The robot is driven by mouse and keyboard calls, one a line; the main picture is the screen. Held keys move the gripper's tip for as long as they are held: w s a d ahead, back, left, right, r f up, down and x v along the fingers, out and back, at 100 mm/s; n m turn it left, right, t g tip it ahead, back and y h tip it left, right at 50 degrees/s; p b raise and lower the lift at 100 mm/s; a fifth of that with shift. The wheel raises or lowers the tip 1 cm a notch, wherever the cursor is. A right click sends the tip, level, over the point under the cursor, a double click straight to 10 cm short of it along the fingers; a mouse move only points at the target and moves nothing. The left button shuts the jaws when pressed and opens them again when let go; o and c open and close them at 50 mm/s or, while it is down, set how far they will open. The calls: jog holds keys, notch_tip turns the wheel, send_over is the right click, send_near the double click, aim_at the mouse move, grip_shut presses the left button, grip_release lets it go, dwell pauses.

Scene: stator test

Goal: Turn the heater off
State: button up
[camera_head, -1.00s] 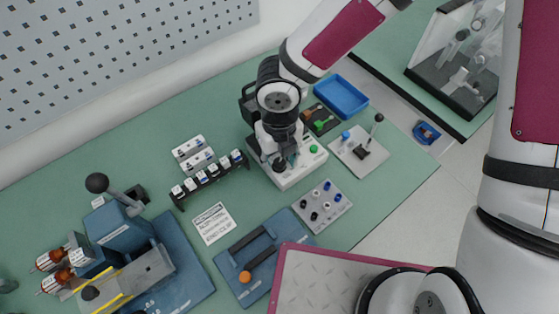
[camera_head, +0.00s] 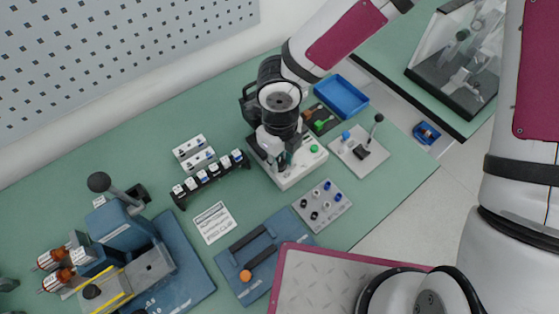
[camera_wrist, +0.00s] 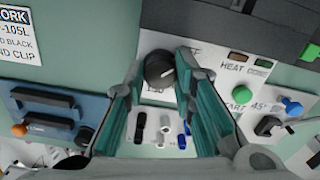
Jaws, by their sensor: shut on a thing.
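The heater is a white control box (camera_head: 311,171) under my wrist in the head view. It has a green button (camera_head: 314,148) on its right side. In the wrist view the box shows a dark round knob (camera_wrist: 159,68) with a pale pointer line, and a green START button (camera_wrist: 240,98) near printed HEAT and DONE labels. My gripper (camera_wrist: 160,74) has its teal-padded fingers on either side of the knob and is shut on it. In the head view my gripper (camera_head: 284,157) hides the knob. The pointer's exact setting cannot be read.
A plate with black, white and blue posts (camera_head: 321,207) lies in front of the box. A lever plate (camera_head: 375,165) and a blue tray (camera_head: 342,96) are to the right. A rack of small parts (camera_head: 211,180) and a blue fixture (camera_head: 244,265) are to the left.

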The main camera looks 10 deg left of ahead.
aim_at(280, 162)
jog(key=o, duration=0.9)
jog(key=shift+c, duration=0.2)
jog(key=shift+r, duration=0.1)
notch_tip(280, 162, up, 6)
jog(key=p, duration=0.4)
